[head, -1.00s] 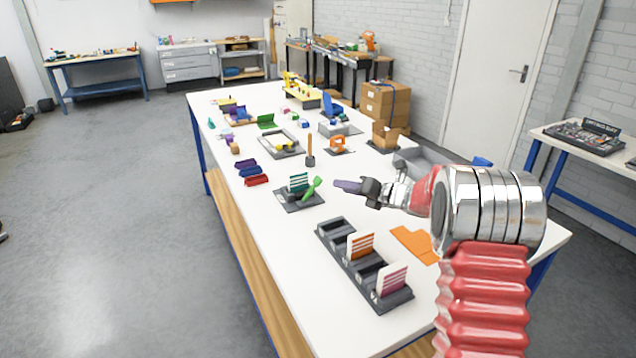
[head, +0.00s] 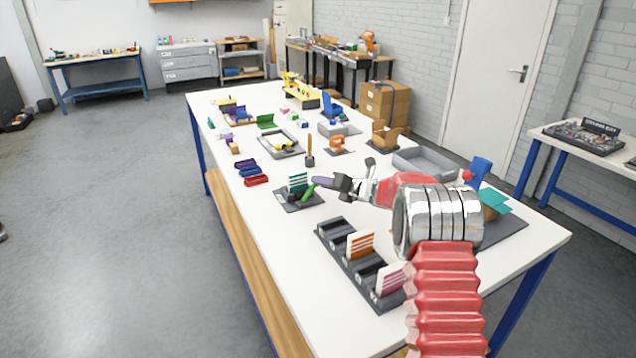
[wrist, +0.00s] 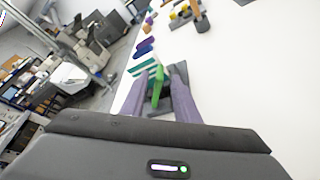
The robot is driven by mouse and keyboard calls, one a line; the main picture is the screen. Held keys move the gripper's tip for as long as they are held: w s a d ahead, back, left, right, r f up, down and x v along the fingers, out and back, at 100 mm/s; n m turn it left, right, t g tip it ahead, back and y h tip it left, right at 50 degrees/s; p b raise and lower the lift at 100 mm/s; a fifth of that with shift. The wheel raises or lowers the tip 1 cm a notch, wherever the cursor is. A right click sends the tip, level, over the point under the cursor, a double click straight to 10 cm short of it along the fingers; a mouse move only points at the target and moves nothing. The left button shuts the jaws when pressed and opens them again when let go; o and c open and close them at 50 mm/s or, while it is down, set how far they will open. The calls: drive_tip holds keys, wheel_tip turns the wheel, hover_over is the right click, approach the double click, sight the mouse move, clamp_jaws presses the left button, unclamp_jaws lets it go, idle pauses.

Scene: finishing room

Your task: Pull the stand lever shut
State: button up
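The stand (head: 299,203) is a dark base on the white table with teal-and-white striped cards (head: 297,182) upright on it. Its green lever (head: 308,191) leans up and to the right in the head view. Whether a finger touches the lever I cannot tell. The stand's base is partly hidden by the fingers in the wrist view.
A dark slotted rack (head: 335,238) with orange and pink striped cards stands in front, below my arm. Red, blue and purple blocks (head: 256,180) lie left of the stand. An upright wooden handle (head: 310,150) stands behind. White table is clear left of the rack.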

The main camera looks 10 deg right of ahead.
drive_tip(key=shift+x, duration=1.7)
clamp_jaws()
drive_tip(key=shift+d, duration=0.1)
drive_tip(key=shift+d, duration=0.25)
drive_tip(key=shift+a, duration=0.4)
